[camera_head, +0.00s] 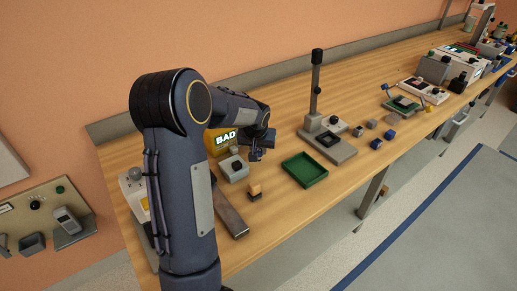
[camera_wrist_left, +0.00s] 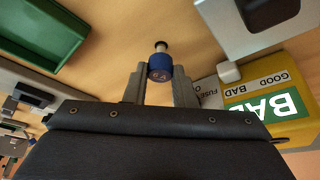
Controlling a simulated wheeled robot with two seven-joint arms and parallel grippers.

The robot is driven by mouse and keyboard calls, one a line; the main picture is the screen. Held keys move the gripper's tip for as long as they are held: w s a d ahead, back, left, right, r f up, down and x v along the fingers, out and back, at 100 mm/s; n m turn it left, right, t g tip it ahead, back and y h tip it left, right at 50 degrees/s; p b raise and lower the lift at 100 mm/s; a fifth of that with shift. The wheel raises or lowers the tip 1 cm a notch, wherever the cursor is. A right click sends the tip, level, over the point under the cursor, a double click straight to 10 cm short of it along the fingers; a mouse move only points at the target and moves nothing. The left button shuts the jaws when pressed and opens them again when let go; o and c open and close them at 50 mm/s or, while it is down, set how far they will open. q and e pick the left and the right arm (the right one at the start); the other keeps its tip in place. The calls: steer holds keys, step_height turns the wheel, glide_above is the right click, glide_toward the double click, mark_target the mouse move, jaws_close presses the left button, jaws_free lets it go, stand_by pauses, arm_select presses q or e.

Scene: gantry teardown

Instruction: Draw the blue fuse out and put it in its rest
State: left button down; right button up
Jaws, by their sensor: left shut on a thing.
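In the head view my left gripper (camera_head: 257,151) is beside the yellow tester (camera_head: 214,149), whose green display reads BAD. The tester also shows upside down in the left wrist view (camera_wrist_left: 295,128), with FUSE, GOOD and BAD lettering. I cannot tell which thing is the fuse's rest. My right gripper is not in view.
A green tray (camera_head: 305,169) lies right of my left gripper.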

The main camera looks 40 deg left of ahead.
arm_select(q)
steer(key=shift+w+f+b, duration=0.1)
steer(key=shift+f+b, duration=0.2)
steer(key=shift+f, duration=0.15)
steer(key=shift+f+b, duration=0.55)
steer(key=c, duration=1.1)
jaws_free()
steer(key=p+v, duration=0.1)
steer(key=v, duration=0.2)
steer(key=p+v, duration=0.1)
steer(key=v, duration=0.3)
steer(key=w+v, duration=0.1)
steer(key=v, duration=0.3)
steer(key=shift+a+r+p, duration=0.35)
steer(key=shift+r+p, duration=0.05)
steer(key=shift+r, duration=0.15)
